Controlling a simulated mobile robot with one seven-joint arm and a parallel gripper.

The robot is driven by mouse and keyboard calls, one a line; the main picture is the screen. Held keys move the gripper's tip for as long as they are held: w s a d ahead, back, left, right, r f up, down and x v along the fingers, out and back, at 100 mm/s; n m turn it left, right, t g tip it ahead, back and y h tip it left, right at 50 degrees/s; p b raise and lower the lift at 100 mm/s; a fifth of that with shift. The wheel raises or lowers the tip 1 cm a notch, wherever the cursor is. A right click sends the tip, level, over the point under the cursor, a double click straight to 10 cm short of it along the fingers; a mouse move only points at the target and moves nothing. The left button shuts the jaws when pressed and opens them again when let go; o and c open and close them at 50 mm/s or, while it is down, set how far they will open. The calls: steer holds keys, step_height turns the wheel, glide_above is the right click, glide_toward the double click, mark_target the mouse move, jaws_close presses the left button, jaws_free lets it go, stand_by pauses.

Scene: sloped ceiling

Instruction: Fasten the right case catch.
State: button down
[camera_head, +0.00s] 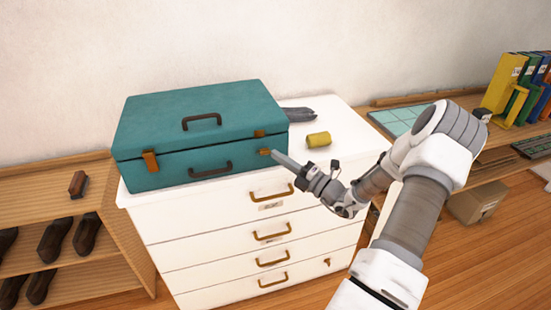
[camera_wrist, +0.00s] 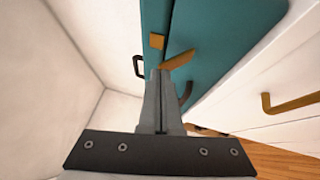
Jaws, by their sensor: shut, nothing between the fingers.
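A teal case (camera_head: 200,140) with its lid down stands on a white chest of drawers. The right case catch is in two brass parts: a small plate (camera_head: 259,133) on the lid and a lever (camera_head: 264,151) below the seam. In the wrist view the lever (camera_wrist: 177,60) sticks out at a slant, apart from the plate (camera_wrist: 157,41). The left catch (camera_head: 150,161) lies across the seam. My gripper (camera_head: 277,156) is shut and empty, its tips at the lever; in the wrist view the fingertips (camera_wrist: 160,73) are just beside it. I cannot tell whether they touch.
The chest of drawers (camera_head: 215,220) has brass handles (camera_head: 270,193) below the case. A yellow cylinder (camera_head: 318,139) and a dark grey item (camera_head: 299,114) lie right of the case. A shoe shelf (camera_head: 125,225) stands left, and a desk with binders (camera_head: 505,85) right.

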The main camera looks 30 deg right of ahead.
steer(key=w+r+g+p, duration=0.1)
steer(key=p, duration=0.2)
steer(key=w+r+m+g+p, duration=0.1)
steer(key=r+p, duration=0.1)
steer(key=p, duration=0.2)
steer(key=w+d+r+m+g+h+p, duration=0.1)
steer(key=p, duration=0.3)
steer(key=shift+w+r, duration=0.2)
steer(key=shift+p, duration=0.3)
steer(key=r+v, duration=0.3)
steer(key=v, duration=1)
steer(key=shift+d+r, duration=0.2)
steer(key=shift+s, duration=0.1)
